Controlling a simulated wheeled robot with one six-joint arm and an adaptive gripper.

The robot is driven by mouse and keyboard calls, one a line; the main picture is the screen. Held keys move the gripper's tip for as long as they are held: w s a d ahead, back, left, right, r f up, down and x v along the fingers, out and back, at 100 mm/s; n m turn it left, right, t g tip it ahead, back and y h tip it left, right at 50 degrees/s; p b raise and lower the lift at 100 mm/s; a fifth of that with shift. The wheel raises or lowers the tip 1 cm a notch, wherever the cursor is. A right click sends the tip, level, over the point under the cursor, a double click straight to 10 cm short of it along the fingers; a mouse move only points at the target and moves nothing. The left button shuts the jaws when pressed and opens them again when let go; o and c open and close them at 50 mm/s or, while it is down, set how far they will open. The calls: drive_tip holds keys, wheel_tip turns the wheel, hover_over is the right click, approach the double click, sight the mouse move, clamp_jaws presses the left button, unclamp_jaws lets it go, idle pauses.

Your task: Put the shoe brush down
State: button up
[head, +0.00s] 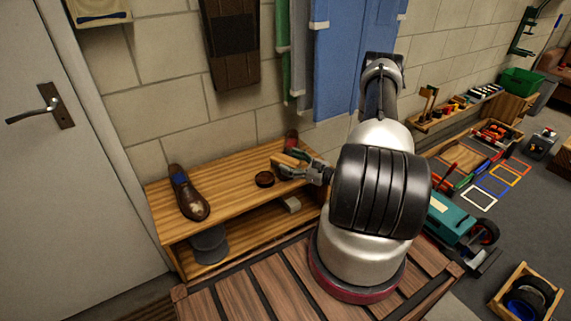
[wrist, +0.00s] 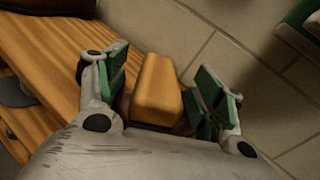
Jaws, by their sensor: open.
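The shoe brush, with a tan wooden block back, lies between my fingers in the wrist view (wrist: 158,88); it is small and partly hidden in the head view (head: 286,160). My gripper (head: 293,164) is at the right part of the wooden bench top (head: 232,187). In the wrist view my gripper (wrist: 160,80) is open, with gaps between both green-padded fingers and the brush. The brush appears to rest on the bench, but its underside is hidden.
A brown shoe (head: 188,193) stands on the left of the bench. A round dark tin (head: 264,179) sits close to my gripper. A reddish-brown item (head: 291,139) is behind, near the wall. Blue cloth (head: 345,60) hangs above. The bench top between shoe and tin is clear.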

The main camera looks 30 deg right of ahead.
sight(285, 159)
drive_tip(key=shift+x, duration=1.6)
drive_tip(key=shift+f, duration=0.1)
drive_tip(key=c, duration=1.2)
